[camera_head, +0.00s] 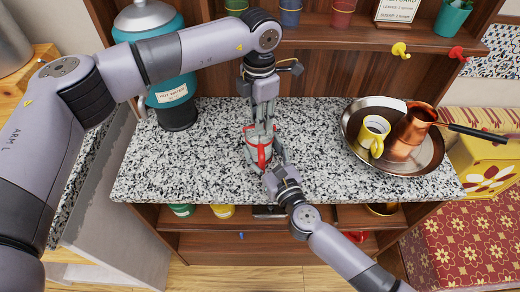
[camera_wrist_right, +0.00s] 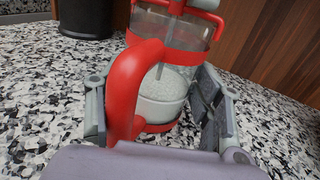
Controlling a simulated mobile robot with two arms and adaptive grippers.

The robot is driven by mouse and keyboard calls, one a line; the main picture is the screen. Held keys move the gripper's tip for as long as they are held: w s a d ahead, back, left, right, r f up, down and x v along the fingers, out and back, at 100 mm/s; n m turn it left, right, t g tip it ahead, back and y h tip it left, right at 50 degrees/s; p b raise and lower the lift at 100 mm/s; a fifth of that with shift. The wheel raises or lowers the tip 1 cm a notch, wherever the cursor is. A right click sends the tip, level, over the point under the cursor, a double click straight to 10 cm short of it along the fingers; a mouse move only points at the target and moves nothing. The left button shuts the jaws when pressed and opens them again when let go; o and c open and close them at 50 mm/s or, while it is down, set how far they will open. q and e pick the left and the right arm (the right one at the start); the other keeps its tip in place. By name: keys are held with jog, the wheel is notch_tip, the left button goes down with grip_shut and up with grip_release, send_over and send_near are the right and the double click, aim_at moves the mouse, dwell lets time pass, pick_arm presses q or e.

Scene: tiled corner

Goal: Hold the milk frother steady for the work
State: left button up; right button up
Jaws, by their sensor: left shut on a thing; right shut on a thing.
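The milk frother (camera_head: 263,152) stands upright on the speckled counter, near its middle. It has a clear body, a red frame and a big red handle. In the right wrist view the frother (camera_wrist_right: 165,84) shows white, frothy milk in its lower part and a thin rod inside. My right gripper (camera_head: 268,167) comes from the front and is shut around the body, one finger on each side, with the handle between them; its fingers (camera_wrist_right: 158,112) show in the right wrist view. My left gripper (camera_head: 262,125) points down from above, shut on the frother's top, whose grip point is mostly hidden.
A steel tray (camera_head: 352,143) holds a yellow mug (camera_head: 373,134) and a copper pot (camera_head: 416,122) at the right. A teal hot water urn (camera_head: 172,88) stands at the back left. A shelf with cups runs along the back. The counter's front left is clear.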

pick_arm(q)
jog(key=shift+r, duration=2.8)
jog(key=shift+f, duration=2.9)
jog(key=shift+r, duration=2.95)
jog(key=shift+f, duration=3)
jog(key=shift+w+r, duration=0.1)
jog(key=shift+r, duration=2.9)
jog(key=o, duration=0.8)
jog(key=shift+f, duration=0.1)
